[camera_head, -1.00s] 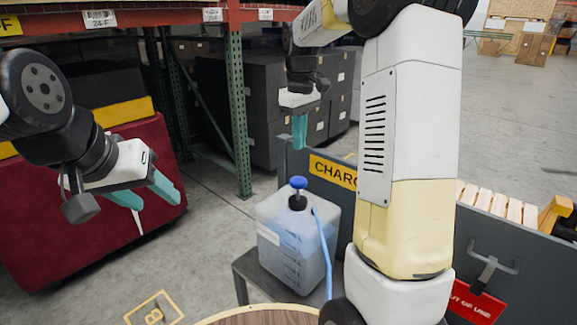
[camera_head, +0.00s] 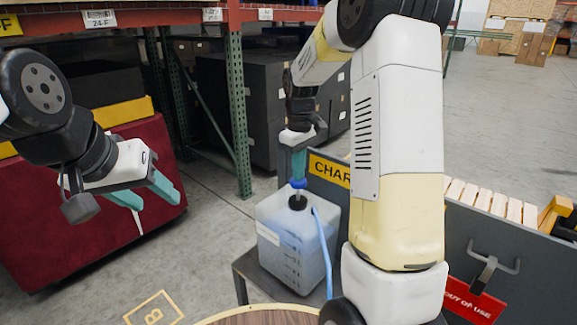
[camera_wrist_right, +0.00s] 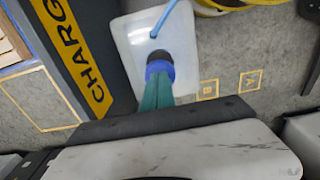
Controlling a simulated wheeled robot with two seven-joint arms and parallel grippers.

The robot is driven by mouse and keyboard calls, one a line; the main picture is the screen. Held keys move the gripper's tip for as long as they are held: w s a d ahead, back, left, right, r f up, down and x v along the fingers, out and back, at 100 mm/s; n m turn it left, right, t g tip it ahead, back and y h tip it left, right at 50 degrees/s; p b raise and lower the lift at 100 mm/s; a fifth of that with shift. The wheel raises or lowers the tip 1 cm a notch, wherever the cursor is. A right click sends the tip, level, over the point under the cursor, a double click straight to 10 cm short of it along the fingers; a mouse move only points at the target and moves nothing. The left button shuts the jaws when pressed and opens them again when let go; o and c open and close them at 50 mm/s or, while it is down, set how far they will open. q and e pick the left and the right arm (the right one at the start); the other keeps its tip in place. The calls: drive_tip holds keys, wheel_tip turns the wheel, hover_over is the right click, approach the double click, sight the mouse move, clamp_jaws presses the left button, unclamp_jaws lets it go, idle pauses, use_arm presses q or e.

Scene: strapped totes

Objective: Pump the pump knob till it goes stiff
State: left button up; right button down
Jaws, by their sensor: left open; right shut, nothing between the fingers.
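The pump knob (camera_head: 298,183) is blue and sits on a black neck on top of a translucent jug (camera_head: 290,245) holding bluish liquid. A blue hose (camera_head: 323,250) runs down the jug's side. My right gripper (camera_head: 299,178) is shut and empty, pointing down, its teal fingertips at the top of the knob. In the right wrist view the shut fingers (camera_wrist_right: 158,88) reach the blue knob (camera_wrist_right: 159,69) and partly cover it; exact contact is hard to tell. My left gripper (camera_head: 148,195) is open and empty at the left, well away from the jug.
The jug stands on a small dark stand (camera_head: 248,268). A grey panel with a yellow charging sign (camera_head: 330,170) stands behind it. A red tag (camera_head: 473,302) hangs at the lower right. A round wooden surface (camera_head: 260,316) shows at the bottom. A dark red bin (camera_head: 60,235) is at the left.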

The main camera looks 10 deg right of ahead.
sight(298, 184)
wheel_tip(298, 184, down, 4)
drive_tip(key=shift+f, duration=0.25)
drive_tip(key=shift+s, duration=0.1)
drive_tip(key=shift+f, duration=0.1)
use_arm(q)
drive_tip(key=shift+w+d, duration=0.25)
drive_tip(key=shift+d, duration=0.05)
use_arm(e)
wheel_tip(298, 184, up, 15)
drive_tip(key=shift+f, duration=0.15)
idle(0.7)
use_arm(q)
drive_tip(key=shift+w+d, duration=0.35)
drive_tip(key=shift+d, duration=0.15)
use_arm(e)
drive_tip(key=m, duration=0.6)
drive_tip(key=d+f+m, duration=0.1)
drive_tip(key=m, duration=0.5)
drive_tip(key=w+f+m+y, duration=0.1)
drive_tip(key=m, duration=0.5)
drive_tip(key=shift+w+d+f+m+g, duration=0.1)
drive_tip(key=shift+d+f+m+g, duration=0.05)
drive_tip(key=shift+f+m+g, duration=0.2)
drive_tip(key=shift+r, duration=0.1)
